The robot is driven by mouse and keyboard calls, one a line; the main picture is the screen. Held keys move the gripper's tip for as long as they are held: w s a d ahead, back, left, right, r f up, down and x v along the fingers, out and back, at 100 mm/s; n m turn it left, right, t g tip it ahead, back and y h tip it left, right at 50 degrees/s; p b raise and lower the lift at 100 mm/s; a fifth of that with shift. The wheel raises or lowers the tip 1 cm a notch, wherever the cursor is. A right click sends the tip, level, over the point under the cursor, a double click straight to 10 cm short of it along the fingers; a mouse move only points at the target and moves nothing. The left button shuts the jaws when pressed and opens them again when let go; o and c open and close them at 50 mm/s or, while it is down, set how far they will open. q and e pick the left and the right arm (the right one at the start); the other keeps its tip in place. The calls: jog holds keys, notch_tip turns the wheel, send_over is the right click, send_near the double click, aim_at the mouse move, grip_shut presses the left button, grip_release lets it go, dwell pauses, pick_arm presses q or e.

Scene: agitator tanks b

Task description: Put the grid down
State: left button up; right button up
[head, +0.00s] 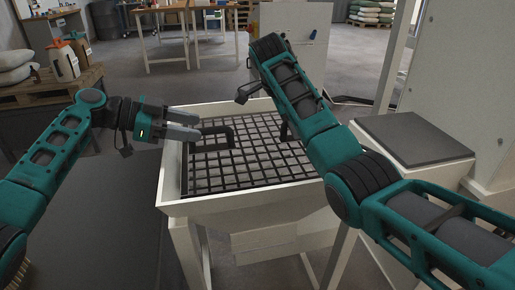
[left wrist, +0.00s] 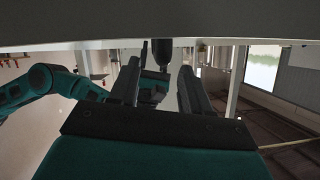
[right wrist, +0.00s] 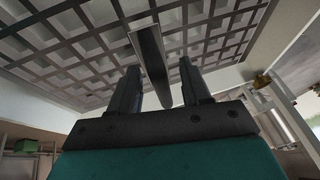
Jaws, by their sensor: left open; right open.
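The dark grid (head: 235,168) lies flat inside the top of the pale hopper (head: 240,205), within its rim. Its left handle (head: 220,130) stands up near the left rim. My left gripper (head: 183,125) is open at the left rim, its fingers pointing toward that handle, with no hold on it. My right arm hides the right part of the grid and the right gripper in the head view. In the right wrist view my right gripper (right wrist: 158,88) is open, with a grid handle (right wrist: 150,60) showing between and beyond its fingers. The left wrist view shows the open left fingers (left wrist: 157,85).
A dark-topped pale stand (head: 418,138) is right of the hopper. A pallet with jugs (head: 64,62) and sacks stands at the left. Workbenches (head: 165,25) are at the back. The floor behind the hopper is clear.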

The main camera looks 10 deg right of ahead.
pick_arm(q)
jog(key=v, duration=0.6)
pick_arm(e)
jog(key=shift+r, duration=0.1)
jog(key=v, duration=1.2)
pick_arm(q)
jog(key=shift+r, duration=0.1)
notch_tip(320, 180, up, 7)
jog(key=p, duration=0.4)
pick_arm(e)
notch_tip(320, 180, up, 4)
jog(key=shift+f, duration=0.1)
